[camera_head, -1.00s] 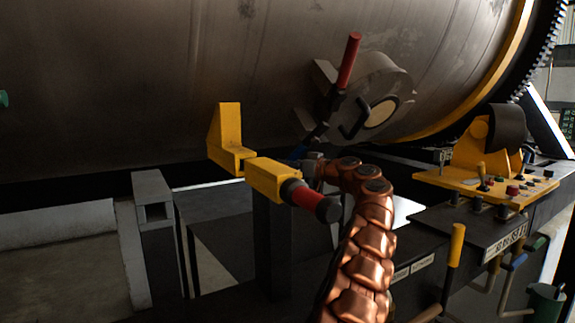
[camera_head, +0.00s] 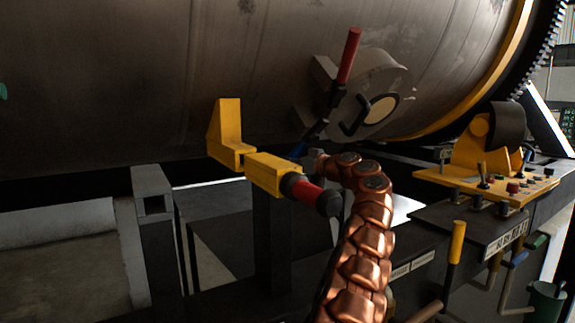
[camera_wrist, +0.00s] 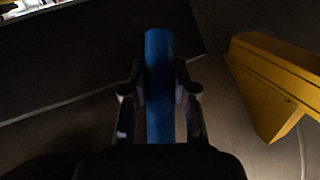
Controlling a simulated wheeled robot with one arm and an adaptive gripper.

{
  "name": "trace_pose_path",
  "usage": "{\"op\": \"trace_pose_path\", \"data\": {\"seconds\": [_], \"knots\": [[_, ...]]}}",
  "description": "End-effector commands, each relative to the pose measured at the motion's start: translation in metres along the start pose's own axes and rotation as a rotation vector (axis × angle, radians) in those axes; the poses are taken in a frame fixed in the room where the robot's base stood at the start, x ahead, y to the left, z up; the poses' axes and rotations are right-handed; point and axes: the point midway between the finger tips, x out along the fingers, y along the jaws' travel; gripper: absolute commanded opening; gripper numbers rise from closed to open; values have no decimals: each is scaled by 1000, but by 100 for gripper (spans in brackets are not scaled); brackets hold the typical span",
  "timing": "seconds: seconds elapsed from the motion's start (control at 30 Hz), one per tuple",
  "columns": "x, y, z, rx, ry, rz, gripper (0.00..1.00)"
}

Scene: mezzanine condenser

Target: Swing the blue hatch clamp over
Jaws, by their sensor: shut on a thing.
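The blue hatch clamp handle (camera_head: 296,151) shows only as a small piece in the head view, below the round hatch (camera_head: 380,95) on the drum. In the wrist view the blue handle (camera_wrist: 159,50) runs upright through the middle as a long bar. My gripper (camera_wrist: 160,92) is shut on it, one finger on each side. The handle's tip sticks out beyond the fingers, and its lower end is hidden behind the gripper body. In the head view my gripper is mostly hidden behind the yellow arm with the red and black cylinder (camera_head: 312,194). A red-handled lever (camera_head: 348,55) stands upright at the hatch's left.
A yellow bracket (camera_head: 228,130) stands left of my gripper and also shows close by in the wrist view (camera_wrist: 275,85). The large grey drum (camera_head: 150,80) fills the space above. A control panel (camera_head: 487,182) with knobs is at right, with a yellow lever (camera_head: 456,245) below it.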

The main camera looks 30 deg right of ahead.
Motion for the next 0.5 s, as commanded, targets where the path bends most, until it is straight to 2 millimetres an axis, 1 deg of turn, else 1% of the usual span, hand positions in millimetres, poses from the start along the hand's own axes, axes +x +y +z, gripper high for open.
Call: {"op": "trace_pose_path", "data": {"seconds": [0.03,0.17,0.47,0.5], "knots": [[-1,3,3,-18,-1,15,0],[-1,8,3,-42,-9,42,0],[-2,8,1,-46,-11,47,0],[-2,8,1,-46,-11,47,30]]}}
